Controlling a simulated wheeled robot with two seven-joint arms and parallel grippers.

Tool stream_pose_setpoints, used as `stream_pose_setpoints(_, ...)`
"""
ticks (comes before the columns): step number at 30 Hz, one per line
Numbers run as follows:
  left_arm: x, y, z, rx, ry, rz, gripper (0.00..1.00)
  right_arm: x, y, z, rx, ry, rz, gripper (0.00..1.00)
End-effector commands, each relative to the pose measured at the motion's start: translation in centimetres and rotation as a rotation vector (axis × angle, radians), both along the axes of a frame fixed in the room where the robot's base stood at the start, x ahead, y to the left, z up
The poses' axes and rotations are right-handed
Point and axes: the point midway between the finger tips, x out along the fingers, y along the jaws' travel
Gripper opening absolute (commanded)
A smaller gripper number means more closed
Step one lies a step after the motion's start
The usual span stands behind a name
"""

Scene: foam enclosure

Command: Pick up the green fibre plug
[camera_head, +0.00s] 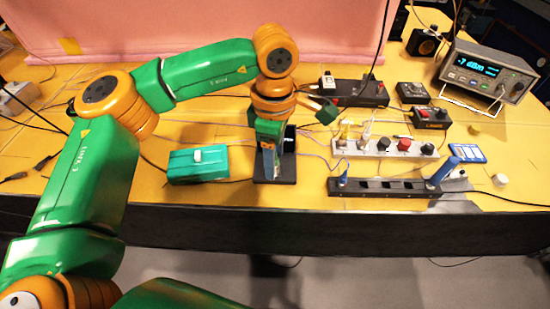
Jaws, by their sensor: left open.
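My left arm comes in from the left, and its wrist hangs over the middle of the bench. My left gripper (269,160) is open and points down at a small black stand (288,168). It covers the front left part of this stand. I cannot make out the green fibre plug; it may be hidden behind my wrist or gripper. I cannot tell whether the fingers touch anything. My right gripper is not in view.
A teal box (198,165) lies left of the stand. A grey strip with knobs (385,148) and a black rail (385,187) with blue parts lie to its right. A meter (487,72) stands at the back right. Loose cables cross the yellow bench top.

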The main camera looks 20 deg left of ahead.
Motion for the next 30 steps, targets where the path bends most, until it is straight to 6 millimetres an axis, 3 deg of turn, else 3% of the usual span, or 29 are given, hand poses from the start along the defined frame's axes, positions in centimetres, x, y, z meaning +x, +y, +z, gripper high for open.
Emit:
stream_pose_setpoints(2, 0.0, 0.0, 0.0, 0.0, 0.0, 0.0, 0.55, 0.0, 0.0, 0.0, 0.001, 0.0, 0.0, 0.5)
stream_pose_setpoints(8, 0.0, 0.0, 0.0, -0.001, 0.0, -0.001, 0.01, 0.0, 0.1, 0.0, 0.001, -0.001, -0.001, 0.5)
stream_pose_setpoints(21, 0.1, -0.1, 0.6, -0.002, -0.003, 0.0, 0.0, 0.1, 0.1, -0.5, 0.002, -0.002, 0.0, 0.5)
stream_pose_setpoints(25, 0.1, -0.1, 3.0, -0.004, -0.006, -0.001, 0.0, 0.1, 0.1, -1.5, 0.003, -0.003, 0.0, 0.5)
stream_pose_setpoints(30, -3.7, 1.0, 7.9, -0.003, -0.01, -0.003, 0.0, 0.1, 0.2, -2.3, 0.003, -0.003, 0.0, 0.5)
